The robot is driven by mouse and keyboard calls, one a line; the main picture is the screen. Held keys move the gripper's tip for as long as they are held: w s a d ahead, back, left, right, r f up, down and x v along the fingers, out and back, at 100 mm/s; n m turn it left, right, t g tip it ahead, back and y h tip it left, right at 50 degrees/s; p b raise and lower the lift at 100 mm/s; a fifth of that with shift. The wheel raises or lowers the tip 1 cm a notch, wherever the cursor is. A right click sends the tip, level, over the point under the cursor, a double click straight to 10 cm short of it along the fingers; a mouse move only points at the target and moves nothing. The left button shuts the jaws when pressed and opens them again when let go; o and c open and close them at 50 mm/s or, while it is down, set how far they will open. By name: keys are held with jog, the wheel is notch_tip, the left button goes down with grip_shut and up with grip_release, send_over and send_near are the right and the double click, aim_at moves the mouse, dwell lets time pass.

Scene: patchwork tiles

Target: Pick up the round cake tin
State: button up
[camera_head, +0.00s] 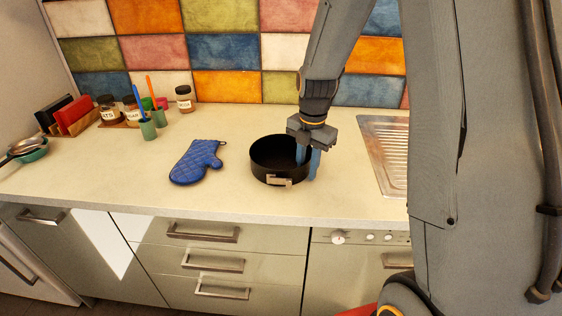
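The round cake tin (268,163) is black with a silver clasp on its front, and stands upright on the beige counter. My gripper (308,164) points down at the tin's right side. One blue finger is seen outside the right wall, and a finger also shows at the inner right edge, so the fingers are around the rim there. The frame is too small to tell whether they press on the wall. The tin appears to rest on the counter.
A blue oven mitt (196,162) lies left of the tin. A metal sink drainer (388,150) is to the right. Spice jars (184,99), green cups (148,129) with brushes and a pan (24,147) stand further left. A tiled wall (228,50) rises behind.

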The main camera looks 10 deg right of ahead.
grip_shut()
dwell(1.4)
